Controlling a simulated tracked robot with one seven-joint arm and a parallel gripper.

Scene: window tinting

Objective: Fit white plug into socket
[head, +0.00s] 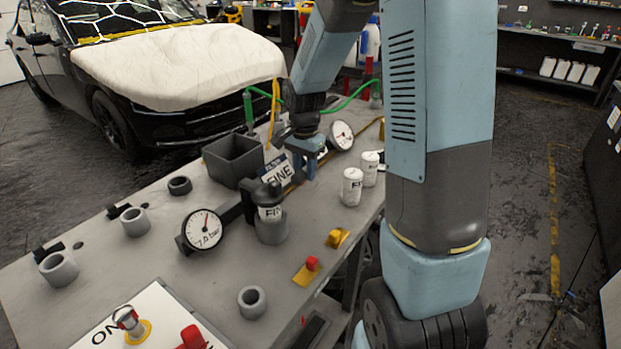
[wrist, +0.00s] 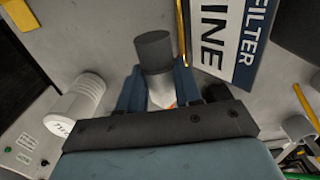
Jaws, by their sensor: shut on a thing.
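My gripper (head: 310,158) is near the back right of the workbench, between the FINE sign and the right-hand gauge. In the wrist view my gripper (wrist: 160,92) has its blue fingers on both sides of a pale plug with a dark grey cylindrical end (wrist: 155,52). It is shut on this plug, whose lower part is partly hidden by the gripper. Several grey ring-shaped sockets stand on the bench, among them one at the front (head: 252,302) and one at the left (head: 135,222). I cannot tell which one is the plug's socket.
Two white canisters (head: 352,187) stand right of my gripper; one shows in the wrist view (wrist: 75,108). The FINE sign (head: 277,172), a dark box (head: 232,158), a black-capped filter housing (head: 270,222) and a gauge (head: 203,231) crowd the middle. The bench front left is clearer.

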